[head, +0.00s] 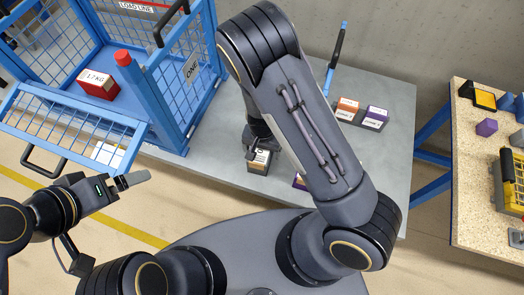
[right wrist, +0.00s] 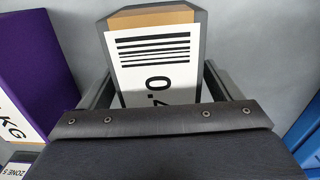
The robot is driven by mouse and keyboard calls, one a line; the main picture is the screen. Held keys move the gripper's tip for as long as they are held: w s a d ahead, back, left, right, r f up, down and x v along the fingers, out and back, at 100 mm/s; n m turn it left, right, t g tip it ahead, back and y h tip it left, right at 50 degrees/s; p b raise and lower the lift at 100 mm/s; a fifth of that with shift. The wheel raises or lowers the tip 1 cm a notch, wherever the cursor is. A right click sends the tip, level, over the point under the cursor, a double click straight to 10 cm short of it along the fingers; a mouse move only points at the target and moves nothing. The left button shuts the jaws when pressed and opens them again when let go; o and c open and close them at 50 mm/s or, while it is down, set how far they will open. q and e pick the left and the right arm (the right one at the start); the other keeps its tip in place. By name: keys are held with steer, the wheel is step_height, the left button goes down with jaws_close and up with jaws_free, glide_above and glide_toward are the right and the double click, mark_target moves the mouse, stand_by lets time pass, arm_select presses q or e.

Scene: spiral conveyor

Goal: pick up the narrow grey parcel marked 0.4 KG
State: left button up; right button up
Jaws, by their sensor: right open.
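The narrow parcel (right wrist: 150,70) stands between the two fingers of my right gripper (right wrist: 155,88) in the right wrist view. It has grey edges, a tan strip and a white label with a barcode and the start of "0.4"; the rest is hidden by the gripper body. In the head view the parcel (head: 259,161) is on the grey table, with my right gripper (head: 257,149) just over it, partly hidden by my arm. The right fingers are open, one on each side. My left gripper (head: 132,181) is empty, away at the left, seen edge-on.
A purple parcel (right wrist: 35,70) stands close left of the fingers, and a blue edge (right wrist: 305,130) lies at right. A blue cage (head: 180,80) holds a red 1.7 KG parcel (head: 98,84). Orange (head: 347,105) and purple (head: 376,113) parcels stand behind my arm.

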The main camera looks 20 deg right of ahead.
step_height(320, 180, down, 2)
steer(key=shift+f, duration=0.2)
steer(key=c, duration=1.4)
steer(key=shift+r, duration=0.1)
